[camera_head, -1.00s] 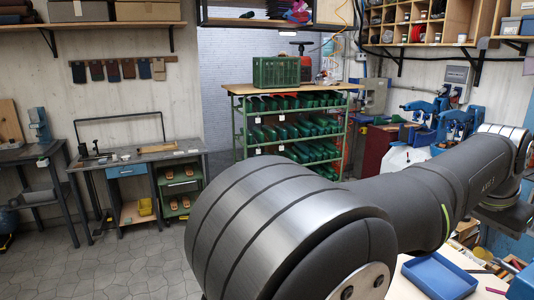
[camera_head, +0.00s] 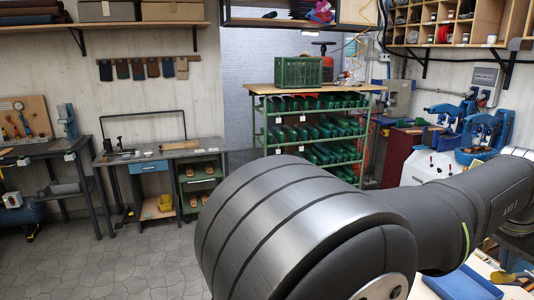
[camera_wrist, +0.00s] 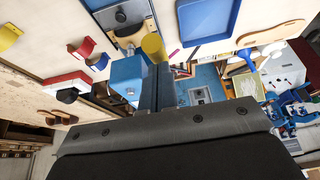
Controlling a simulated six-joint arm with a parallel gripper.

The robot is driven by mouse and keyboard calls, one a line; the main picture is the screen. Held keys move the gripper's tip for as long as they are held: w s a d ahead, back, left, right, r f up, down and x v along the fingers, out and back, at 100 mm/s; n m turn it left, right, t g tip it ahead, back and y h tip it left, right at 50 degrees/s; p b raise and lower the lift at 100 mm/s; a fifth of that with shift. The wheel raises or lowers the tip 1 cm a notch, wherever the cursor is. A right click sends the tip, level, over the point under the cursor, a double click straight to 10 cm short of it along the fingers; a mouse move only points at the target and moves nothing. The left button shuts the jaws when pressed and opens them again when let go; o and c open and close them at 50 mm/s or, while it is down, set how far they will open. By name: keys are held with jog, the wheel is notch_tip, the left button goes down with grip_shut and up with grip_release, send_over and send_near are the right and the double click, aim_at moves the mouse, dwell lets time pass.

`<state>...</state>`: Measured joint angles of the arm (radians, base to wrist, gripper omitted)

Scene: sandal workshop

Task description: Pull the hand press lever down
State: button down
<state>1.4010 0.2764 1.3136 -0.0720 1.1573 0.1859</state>
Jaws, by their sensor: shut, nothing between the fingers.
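My gripper (camera_wrist: 158,82) shows in the wrist view with its fingers together and nothing between them. A blue machine with a grey plate (camera_wrist: 127,14), which looks like the hand press (camera_wrist: 125,76), stands beside and behind the fingers. A yellow cylinder (camera_wrist: 153,47) is close by the fingertips and may be its lever grip; I cannot tell whether they touch. The fingers hide part of the machine. In the head view my arm fills the lower right and the gripper is out of frame.
A blue tray (camera_wrist: 207,22) lies on the pale worktop near the gripper; it also shows in the head view (camera_head: 463,284). Red and yellow pieces (camera_wrist: 82,48) lie on the worktop. A green rack (camera_head: 315,88) and benches stand farther off, with open floor between.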

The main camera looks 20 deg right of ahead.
aim_at(499, 273)
jog(key=shift+a+f, duration=0.15)
jog(key=shift+f, duration=0.4)
jog(key=shift+a+f, duration=0.15)
jog(key=shift+f, duration=0.55)
jog(key=shift+a+f, duration=0.1)
jog(key=shift+f, duration=1.15)
jog(key=d+r, duration=0.3)
jog(key=r, duration=0.9)
jog(key=shift+d, duration=0.2)
jog(key=shift+r, duration=0.1)
